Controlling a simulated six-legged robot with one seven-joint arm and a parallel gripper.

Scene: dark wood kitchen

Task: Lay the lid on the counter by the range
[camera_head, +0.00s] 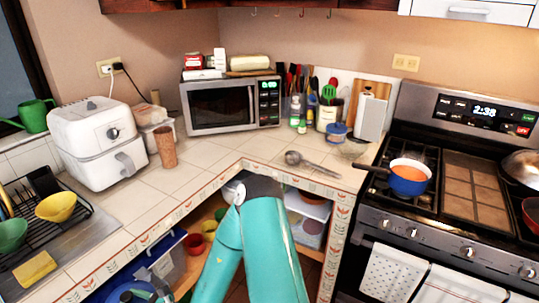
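My teal arm rises from the bottom centre to a dark joint in front of the counter corner. My gripper does not show; the arm hides whatever is beyond the joint. I cannot make out a lid for certain. A silvery round piece (522,167), a pan or a lid, sits on the range (458,250) at the right edge, partly cut off. A blue pot (409,179) with orange contents stands uncovered on the left burner. The tiled counter (233,158) meets the range's left side.
A metal ladle or spoon (312,163) and a glass bowl (352,149) lie on the counter near the range. The pot's handle points left over the counter edge. Front tiles between are bare.

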